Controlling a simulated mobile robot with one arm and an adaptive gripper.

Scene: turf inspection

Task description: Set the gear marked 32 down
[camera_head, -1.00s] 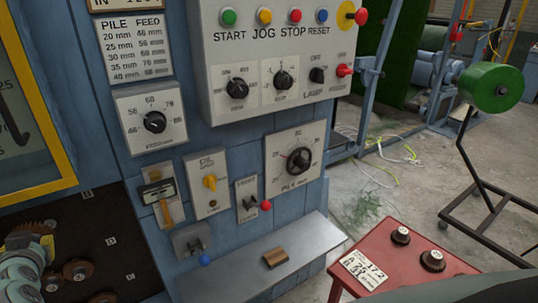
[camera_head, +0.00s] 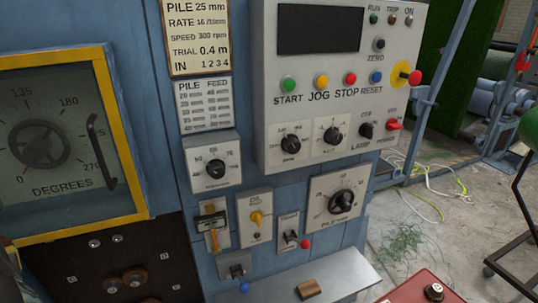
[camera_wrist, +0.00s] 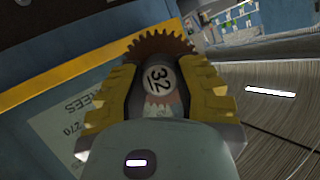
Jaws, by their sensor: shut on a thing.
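The gear cannot be made out in the head view. Other brown gears (camera_head: 134,277) sit on a dark panel (camera_head: 60,262) at the lower left of the head view.
A yellow-framed degrees dial (camera_head: 45,143) is above the dark panel. A grey control box (camera_head: 330,85) with buttons and knobs is to the right. A grey ledge (camera_head: 345,284) carries a small brown block (camera_head: 308,289). A red table (camera_head: 410,290) shows at the bottom right.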

